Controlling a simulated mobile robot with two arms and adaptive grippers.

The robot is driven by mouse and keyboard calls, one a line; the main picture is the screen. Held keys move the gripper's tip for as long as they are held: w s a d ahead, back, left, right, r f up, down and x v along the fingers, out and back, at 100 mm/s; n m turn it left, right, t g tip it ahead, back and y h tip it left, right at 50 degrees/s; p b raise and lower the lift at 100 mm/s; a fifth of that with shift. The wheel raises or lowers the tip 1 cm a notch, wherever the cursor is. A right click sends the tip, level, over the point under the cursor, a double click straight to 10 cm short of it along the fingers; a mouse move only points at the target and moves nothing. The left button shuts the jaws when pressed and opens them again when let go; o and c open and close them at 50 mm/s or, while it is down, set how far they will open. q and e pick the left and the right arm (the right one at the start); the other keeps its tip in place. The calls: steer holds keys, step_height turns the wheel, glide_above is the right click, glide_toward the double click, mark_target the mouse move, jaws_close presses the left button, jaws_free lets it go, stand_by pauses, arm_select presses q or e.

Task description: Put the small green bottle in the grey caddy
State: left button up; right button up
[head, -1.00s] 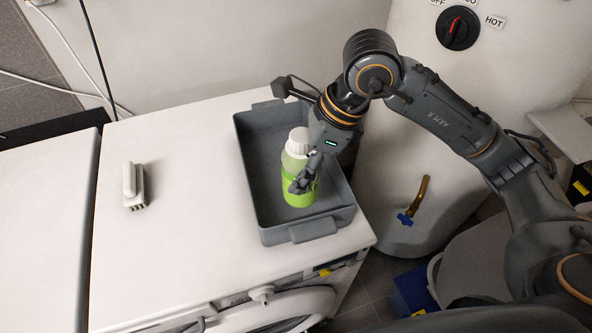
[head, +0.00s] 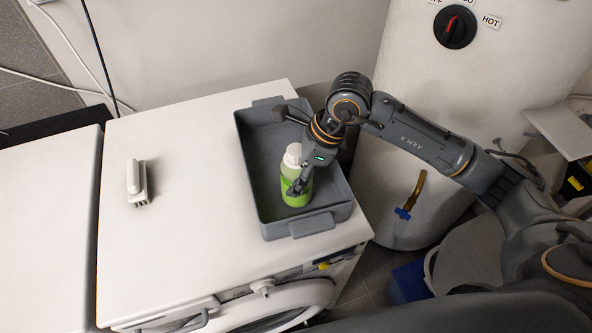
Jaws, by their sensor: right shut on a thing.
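The small green bottle (head: 291,172) has a white cap and a green lower part. It stands about upright inside the grey caddy (head: 262,205), towards the caddy's near right part. I cannot tell whether its base touches the caddy floor. The caddy sits on the white washing machine top. My right gripper (head: 297,187) is shut on the bottle from its right side, and its fingers hide part of the bottle. My left gripper is not in view.
A white brush (head: 137,183) lies on the white machine top (head: 185,230), left of the caddy, with clear room between. A white tank (head: 410,130) with a red-marked dial (head: 455,27) and a brass tap (head: 411,194) stands right of the machine.

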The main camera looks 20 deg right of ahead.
steer(key=o, duration=0.9)
steer(key=shift+f, duration=0.15)
steer(key=o, duration=0.4)
steer(key=shift+o, duration=0.2)
steer(key=shift+r, duration=0.25)
steer(key=b+v, duration=0.1)
steer(key=v, duration=1.1)
